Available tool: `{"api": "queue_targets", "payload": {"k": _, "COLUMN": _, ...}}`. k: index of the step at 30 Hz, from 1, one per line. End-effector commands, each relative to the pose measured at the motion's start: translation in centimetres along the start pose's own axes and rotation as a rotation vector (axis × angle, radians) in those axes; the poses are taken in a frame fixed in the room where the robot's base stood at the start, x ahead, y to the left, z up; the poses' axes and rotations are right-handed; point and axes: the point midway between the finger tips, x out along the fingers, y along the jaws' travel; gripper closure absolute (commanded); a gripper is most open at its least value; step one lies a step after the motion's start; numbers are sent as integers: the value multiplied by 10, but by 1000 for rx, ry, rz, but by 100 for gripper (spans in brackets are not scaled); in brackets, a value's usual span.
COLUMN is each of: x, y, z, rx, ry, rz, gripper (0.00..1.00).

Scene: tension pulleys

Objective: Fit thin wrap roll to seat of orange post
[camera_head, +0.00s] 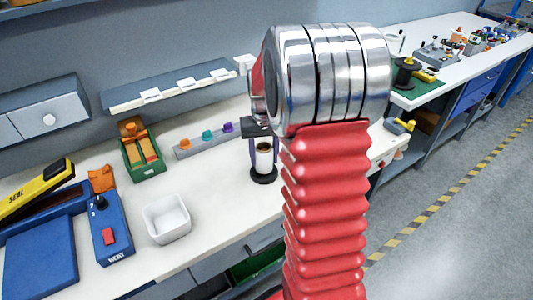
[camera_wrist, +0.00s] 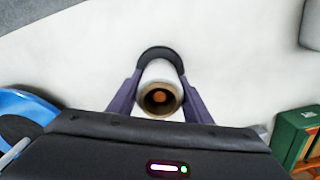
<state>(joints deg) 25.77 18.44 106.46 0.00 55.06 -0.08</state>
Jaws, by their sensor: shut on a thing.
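The thin wrap roll (camera_head: 264,159) is white with a brown core and stands upright at the black round base (camera_head: 263,177) on the bench. My gripper (camera_head: 264,165) has its purple fingers on both sides of the roll, shut on it. In the wrist view the roll (camera_wrist: 160,72) is seen end-on between the fingers (camera_wrist: 160,80). An orange tip (camera_wrist: 160,97) shows inside its brown core, so the roll is around an orange post. The black base (camera_wrist: 160,52) shows behind it. Whether the roll touches the base is hard to tell.
A grey rail (camera_head: 206,142) with orange, teal and purple knobs lies behind. A green box (camera_head: 142,155), a white bin (camera_head: 167,219) and a blue sealer (camera_head: 108,228) stand to the left. Bench surface is clear between the bin and the roll.

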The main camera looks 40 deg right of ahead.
Motion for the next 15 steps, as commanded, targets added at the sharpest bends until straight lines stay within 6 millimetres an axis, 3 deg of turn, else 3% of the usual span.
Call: {"api": "queue_targets", "payload": {"k": 15, "x": 6, "y": 0, "z": 0, "rx": 0, "ry": 0, "rz": 0, "gripper": 80}}
